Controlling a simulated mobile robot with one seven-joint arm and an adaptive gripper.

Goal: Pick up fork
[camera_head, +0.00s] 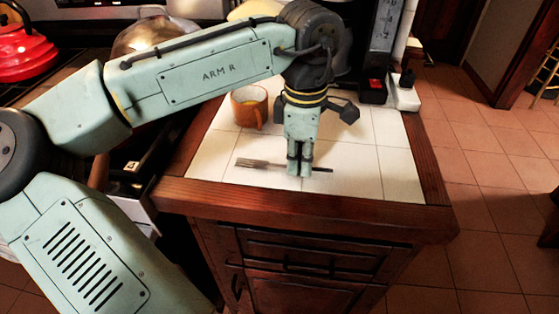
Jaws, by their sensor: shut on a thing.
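A fork (258,163) lies roughly level across the white tiled countertop (355,180), near its front edge. Its tined head is at the left and its dark handle end shows at the right. My gripper (299,171) points straight down over the middle of the fork and is shut on it. The fingers hide the part of the fork between them. I cannot tell whether the fork touches the tiles or is slightly above them.
An orange-brown mug (250,107) stands behind and left of my gripper. A black appliance (378,50) and a small white and black object (403,92) are at the back right. A red kettle (22,45) and a metal pot (155,35) are at the left. The front right tiles are clear.

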